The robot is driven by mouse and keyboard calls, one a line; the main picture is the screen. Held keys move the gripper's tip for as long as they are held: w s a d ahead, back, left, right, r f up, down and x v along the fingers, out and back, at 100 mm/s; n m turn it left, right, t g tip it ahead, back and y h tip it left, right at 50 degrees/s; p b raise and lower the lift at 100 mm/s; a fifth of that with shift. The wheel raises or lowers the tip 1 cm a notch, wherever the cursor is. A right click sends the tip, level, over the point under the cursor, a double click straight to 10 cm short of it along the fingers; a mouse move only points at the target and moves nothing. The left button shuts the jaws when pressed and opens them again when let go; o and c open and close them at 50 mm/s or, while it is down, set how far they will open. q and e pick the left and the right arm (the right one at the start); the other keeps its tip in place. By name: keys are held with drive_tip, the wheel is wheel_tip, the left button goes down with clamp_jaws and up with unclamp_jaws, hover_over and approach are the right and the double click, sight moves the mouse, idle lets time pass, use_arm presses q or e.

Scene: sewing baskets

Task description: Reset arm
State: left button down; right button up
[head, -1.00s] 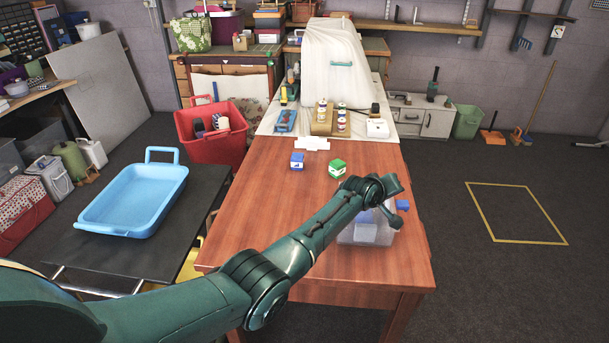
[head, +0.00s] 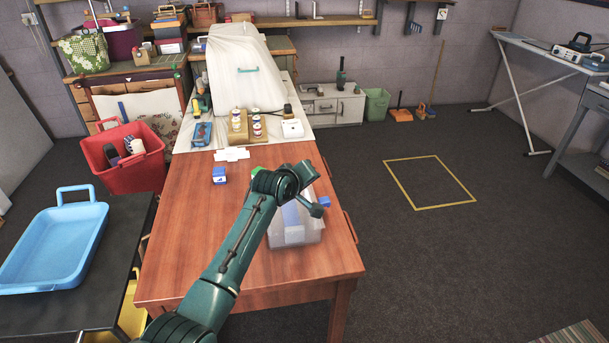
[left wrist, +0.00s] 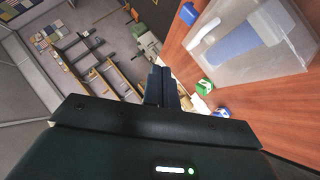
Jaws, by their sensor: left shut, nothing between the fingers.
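My left arm reaches over the wooden table in the head view, its far end above the clear plastic bin (head: 292,238). In the left wrist view my left gripper (left wrist: 161,75) is shut, its two dark fingers together and empty. The clear bin (left wrist: 285,58) lies at the upper right there, apart from the fingers, with something blue and something white in it. A green block (left wrist: 205,86) and a blue block (left wrist: 221,112) are on the table beyond the bin. In the head view the arm partly hides the green block (head: 256,170). My right gripper is not in view.
The wooden table (head: 185,235) has a bare left half. A blue-and-white block (head: 219,175) sits near its back left. A light blue tray (head: 60,245) and a red basket (head: 125,175) stand to the left. The floor right of the table is open, with a yellow taped square (head: 430,183).

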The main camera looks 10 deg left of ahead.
use_arm(q)
drive_tip(key=s+a+f+m, duration=0.2)
drive_tip(key=s+f, duration=0.3)
drive_tip(key=s, duration=0.8)
drive_tip(key=s+a+f+m, duration=0.3)
drive_tip(key=s+f+m, duration=0.1)
drive_tip(key=s, duration=0.8)
drive_tip(key=s+a+f+m, duration=0.3)
drive_tip(key=s+f, duration=0.4)
drive_tip(key=s, duration=0.6)
drive_tip(key=shift+s+a+m+g, duration=0.2)
drive_tip(key=shift+s+m+g, duration=0.1)
drive_tip(key=shift+s, duration=0.05)
